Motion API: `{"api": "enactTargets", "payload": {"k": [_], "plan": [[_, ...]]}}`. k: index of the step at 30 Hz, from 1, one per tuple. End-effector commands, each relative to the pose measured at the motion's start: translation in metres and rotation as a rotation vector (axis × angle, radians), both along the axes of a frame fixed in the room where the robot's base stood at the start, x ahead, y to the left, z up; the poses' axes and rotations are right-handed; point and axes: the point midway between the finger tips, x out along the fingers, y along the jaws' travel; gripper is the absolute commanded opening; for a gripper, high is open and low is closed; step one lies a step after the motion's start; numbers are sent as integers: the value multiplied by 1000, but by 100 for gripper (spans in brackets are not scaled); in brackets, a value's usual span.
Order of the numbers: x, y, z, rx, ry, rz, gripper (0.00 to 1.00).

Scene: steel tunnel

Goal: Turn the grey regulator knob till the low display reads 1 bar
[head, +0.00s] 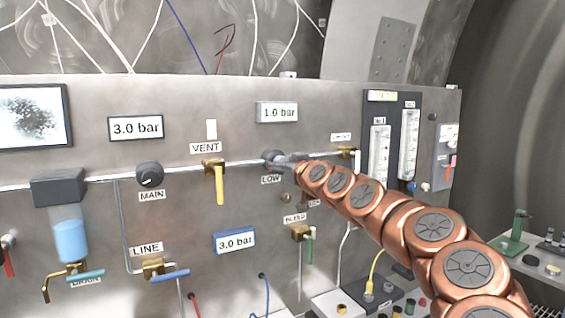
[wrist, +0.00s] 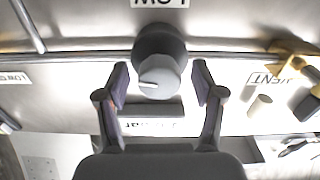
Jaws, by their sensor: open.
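The grey regulator knob (wrist: 160,78) sits on the panel at the LOW label, with a white pointer line on its face. In the head view the knob (head: 271,156) is partly covered by my arm's end. The low display (head: 277,112) above it reads 1.0 bar. My gripper (wrist: 161,84) is open, with one finger on each side of the knob. A gap shows between each finger and the knob in the wrist view. In the head view my gripper (head: 285,160) is at the panel, its fingers hard to make out.
A black MAIN knob (head: 150,174) and a yellow VENT valve handle (head: 220,183) are to the left on the panel. Displays at left (head: 136,128) and below (head: 234,241) read 3.0 bar. A green-handled BLEED valve (head: 301,233) is below the LOW knob. Flow tubes (head: 379,153) stand at right.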

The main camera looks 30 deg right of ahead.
Motion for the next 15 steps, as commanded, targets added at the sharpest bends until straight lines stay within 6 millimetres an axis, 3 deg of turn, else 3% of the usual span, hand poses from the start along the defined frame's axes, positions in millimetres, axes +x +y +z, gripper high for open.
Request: {"api": "enactTargets", "payload": {"k": [10,15], "plan": [[2,-1,0,0,0,-1,68],[2,-1,0,0,0,-1,50]]}}
